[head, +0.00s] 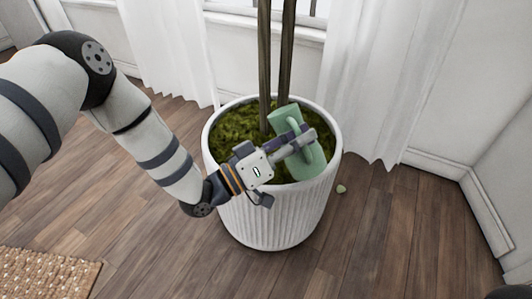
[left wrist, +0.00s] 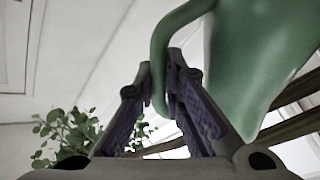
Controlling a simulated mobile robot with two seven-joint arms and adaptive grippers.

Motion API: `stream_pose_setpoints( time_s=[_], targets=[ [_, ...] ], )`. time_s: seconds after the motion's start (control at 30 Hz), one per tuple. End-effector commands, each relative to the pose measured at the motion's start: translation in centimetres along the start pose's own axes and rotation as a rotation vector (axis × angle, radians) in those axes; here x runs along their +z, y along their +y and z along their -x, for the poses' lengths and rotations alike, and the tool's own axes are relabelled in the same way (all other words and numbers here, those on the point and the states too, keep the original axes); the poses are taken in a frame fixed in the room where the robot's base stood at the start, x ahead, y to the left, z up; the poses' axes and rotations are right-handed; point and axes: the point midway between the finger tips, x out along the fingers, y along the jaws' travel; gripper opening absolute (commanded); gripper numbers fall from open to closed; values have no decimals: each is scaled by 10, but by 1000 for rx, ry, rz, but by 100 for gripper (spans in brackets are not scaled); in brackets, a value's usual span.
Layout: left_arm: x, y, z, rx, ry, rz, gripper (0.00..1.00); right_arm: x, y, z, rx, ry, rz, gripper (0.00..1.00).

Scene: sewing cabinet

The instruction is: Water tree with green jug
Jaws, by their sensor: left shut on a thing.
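A green jug (head: 286,118) is tilted over the white ribbed pot (head: 271,226) of the tree. My left gripper (head: 305,140) is shut on the jug's handle. The left wrist view shows the fingers (left wrist: 172,85) around the handle, with the jug body (left wrist: 255,60) to the right. The tree's trunks (head: 265,60) rise from green moss (head: 232,125) in the pot. Some of the tree's leaves (left wrist: 68,130) show in the left wrist view. No water is visible. My right gripper is not in view.
White curtains (head: 165,45) and a window stand behind the pot. A small green bit (head: 341,189) lies on the wooden floor right of it. A woven rug (head: 45,274) lies at the lower left. The floor in front of the pot is clear.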

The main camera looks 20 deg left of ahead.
Motion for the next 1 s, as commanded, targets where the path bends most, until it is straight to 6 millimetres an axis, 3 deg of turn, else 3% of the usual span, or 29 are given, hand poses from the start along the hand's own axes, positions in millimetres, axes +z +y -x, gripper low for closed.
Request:
stream_pose_setpoints(
  time_s=[0.6,1.0],
  targets=[
    [-15,-14,4,8,126,363,0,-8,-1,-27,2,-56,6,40],
    [-20,-18,6,12,163,468,0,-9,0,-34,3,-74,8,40]
  ],
)
